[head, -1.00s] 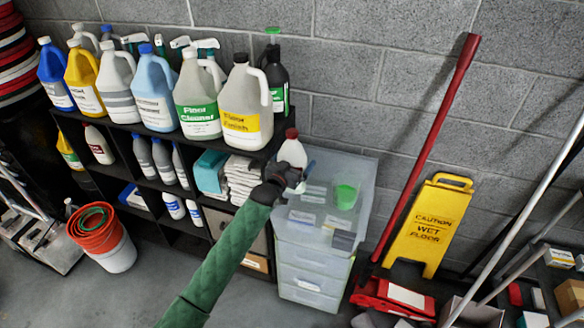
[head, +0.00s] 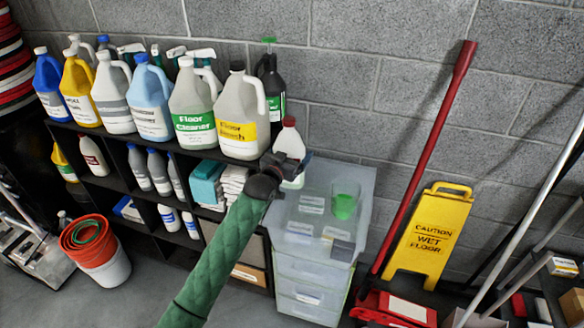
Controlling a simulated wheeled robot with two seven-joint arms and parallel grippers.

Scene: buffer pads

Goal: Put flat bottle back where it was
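A white flat bottle with a red cap (head: 289,137) stands upright at the back left of the translucent drawer cart's top (head: 312,238), close to the black shelf. One of my arms, in a green sleeve, comes up from the bottom of the head view, and its dark gripper (head: 290,165) is in front of the bottle's lower part. The gripper hides part of the bottle, and I cannot tell whether its fingers are closed on it. My other gripper is not in view.
The cart top also holds a cup of green liquid (head: 344,203) and several small labelled items. The black shelf (head: 150,205) with jugs is at left.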

